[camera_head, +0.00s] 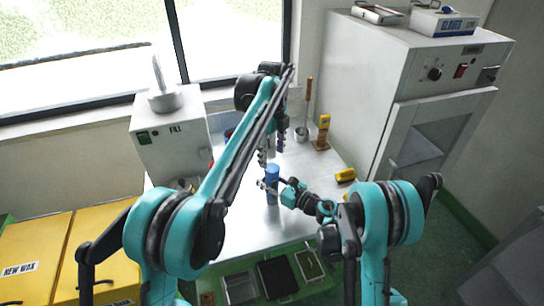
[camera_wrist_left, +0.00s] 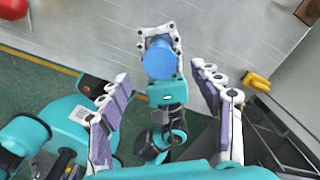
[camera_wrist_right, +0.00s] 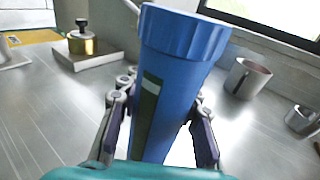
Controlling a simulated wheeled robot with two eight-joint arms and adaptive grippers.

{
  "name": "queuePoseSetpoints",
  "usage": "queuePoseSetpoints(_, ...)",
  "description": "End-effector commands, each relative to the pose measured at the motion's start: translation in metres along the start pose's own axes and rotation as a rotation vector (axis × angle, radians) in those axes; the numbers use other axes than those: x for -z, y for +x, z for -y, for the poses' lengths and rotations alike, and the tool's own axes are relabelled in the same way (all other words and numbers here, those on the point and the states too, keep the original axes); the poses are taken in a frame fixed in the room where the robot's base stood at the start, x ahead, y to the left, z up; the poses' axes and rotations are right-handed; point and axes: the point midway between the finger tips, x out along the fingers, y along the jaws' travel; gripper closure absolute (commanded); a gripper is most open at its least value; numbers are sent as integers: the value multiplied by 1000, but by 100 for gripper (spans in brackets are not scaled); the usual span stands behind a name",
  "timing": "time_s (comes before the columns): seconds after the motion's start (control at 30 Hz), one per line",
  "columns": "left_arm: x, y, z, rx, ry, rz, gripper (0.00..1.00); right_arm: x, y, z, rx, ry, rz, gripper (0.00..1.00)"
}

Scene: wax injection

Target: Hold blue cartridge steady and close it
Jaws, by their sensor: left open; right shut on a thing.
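The blue cartridge (camera_head: 272,172) stands upright above the metal table, with a dark label strip on its side in the right wrist view (camera_wrist_right: 165,75). A ribbed blue cap (camera_wrist_right: 185,32) sits on its top; how tightly it is on, I cannot tell. My right gripper (camera_wrist_right: 160,105) is shut around the cartridge's body. My left gripper (camera_head: 270,152) is open and empty just above the cartridge, pointing down. In the left wrist view the round blue cap top (camera_wrist_left: 160,58) lies between and beyond the spread left fingers, apart from them.
The metal table (camera_head: 240,225) has a FILL machine (camera_head: 165,138) at left and a white cabinet (camera_head: 405,60) at right. A metal mug (camera_wrist_right: 247,78), a brass pot (camera_wrist_right: 82,42) and a yellow object (camera_head: 345,175) stand apart. Several trays (camera_head: 240,288) lie at the front.

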Motion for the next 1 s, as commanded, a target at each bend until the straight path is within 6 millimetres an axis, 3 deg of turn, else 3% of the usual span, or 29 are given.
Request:
queuePoseSetpoints(0.2,0,0,0,0,-34,0,39,0,0,0,0,0,0,100)
queuePoseSetpoints(0.37,0,-4,0,0,-238,0,39,0,0,0,0,0,0,100)
queuePoseSetpoints(1.0,0,-29,0,0,-1754,-1,39,0,0,0,0,0,0,100)
